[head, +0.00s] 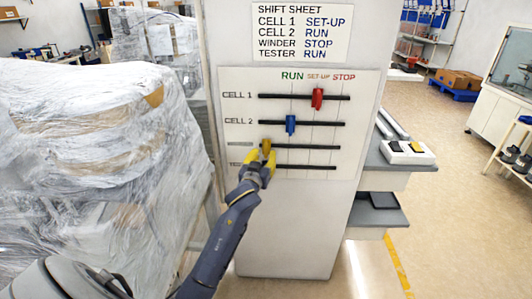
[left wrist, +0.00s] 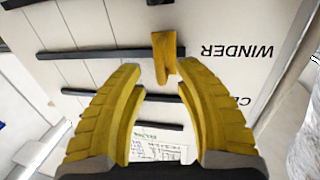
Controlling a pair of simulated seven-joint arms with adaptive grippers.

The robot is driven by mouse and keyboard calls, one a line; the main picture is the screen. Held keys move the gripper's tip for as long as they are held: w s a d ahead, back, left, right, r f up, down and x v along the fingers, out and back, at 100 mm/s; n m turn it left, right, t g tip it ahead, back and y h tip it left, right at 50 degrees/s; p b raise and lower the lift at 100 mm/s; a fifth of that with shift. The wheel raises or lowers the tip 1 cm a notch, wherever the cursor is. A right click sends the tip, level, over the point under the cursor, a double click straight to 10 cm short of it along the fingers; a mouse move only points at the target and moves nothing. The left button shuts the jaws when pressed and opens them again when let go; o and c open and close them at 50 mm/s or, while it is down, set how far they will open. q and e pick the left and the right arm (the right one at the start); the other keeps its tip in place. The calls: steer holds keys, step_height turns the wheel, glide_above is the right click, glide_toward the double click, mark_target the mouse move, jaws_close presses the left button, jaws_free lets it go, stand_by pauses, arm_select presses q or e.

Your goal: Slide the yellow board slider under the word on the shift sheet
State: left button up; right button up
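The board (head: 352,84) has several dark horizontal slots under the column words RUN, SET-UP and STOP. The yellow slider (head: 266,146) is near the left end of the third slot, left of the RUN word. In the left wrist view the yellow slider (left wrist: 164,58) sits on the slot beside the upside-down word WINDER. The shift sheet (head: 301,32) above the board reads WINDER STOP. My left gripper (head: 259,160) is at the slider; in the wrist view its yellow fingers (left wrist: 162,76) are apart, with the slider between and just beyond the tips. My right gripper is not in view.
A red slider (head: 317,98) is under SET-UP on the CELL 1 slot; a blue slider (head: 291,124) is near RUN on CELL 2. My gripper partly covers the lowest slot's left end. A wrapped pallet load (head: 90,180) stands left. The yellow slider's slot is clear to its right.

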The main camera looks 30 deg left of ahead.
mark_target(266, 153)
arm_select(q)
steer(key=shift+x, duration=1.55)
jaws_close()
